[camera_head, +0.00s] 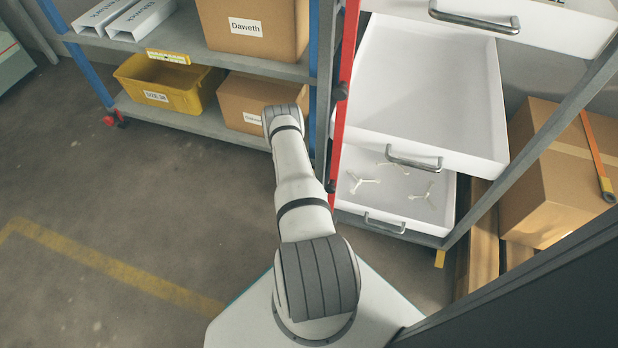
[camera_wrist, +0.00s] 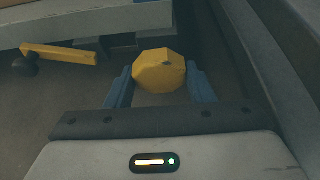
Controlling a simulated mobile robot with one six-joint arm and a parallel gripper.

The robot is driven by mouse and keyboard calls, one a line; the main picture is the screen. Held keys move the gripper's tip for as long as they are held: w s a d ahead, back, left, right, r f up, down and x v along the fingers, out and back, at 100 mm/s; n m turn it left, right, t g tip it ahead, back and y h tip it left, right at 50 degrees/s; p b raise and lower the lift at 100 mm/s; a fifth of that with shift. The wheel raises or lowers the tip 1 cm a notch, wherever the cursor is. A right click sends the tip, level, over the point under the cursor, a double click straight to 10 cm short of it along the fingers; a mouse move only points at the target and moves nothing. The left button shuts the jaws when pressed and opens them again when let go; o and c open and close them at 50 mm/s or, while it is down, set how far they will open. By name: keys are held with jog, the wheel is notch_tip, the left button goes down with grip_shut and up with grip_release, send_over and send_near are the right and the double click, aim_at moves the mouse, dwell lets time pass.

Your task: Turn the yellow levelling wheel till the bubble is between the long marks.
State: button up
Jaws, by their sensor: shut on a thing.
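The yellow levelling wheel (camera_wrist: 158,74) is a faceted knob in the middle of the wrist view, with a small dark spot on its face. My gripper (camera_wrist: 160,80) has one blue finger on each side of it and is shut on it. In the head view my arm hides the gripper and the wheel. A narrow yellow strip with a pale greenish window (camera_head: 168,56), which looks like the spirit level, sits on the shelf edge at upper left. Its bubble and marks are too small to make out.
A shelf rack (camera_head: 185,121) holds a yellow bin (camera_head: 160,92) and cardboard boxes. Right of my arm, open white drawers (camera_head: 430,100) jut out beside a red-edged post. The wrist view shows a yellow bar with a dark knob (camera_wrist: 58,54) at left. Floor at left is clear.

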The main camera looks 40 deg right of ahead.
jog(key=c, duration=0.3)
jog(key=shift+n+b, duration=0.3)
jog(key=shift+n, duration=0.3)
jog(key=o, duration=0.9)
jog(key=shift+o, duration=0.2)
jog(key=p+v, duration=0.3)
jog(key=v, duration=0.4)
jog(key=shift+a, duration=0.4)
jog(key=shift+r, duration=0.2)
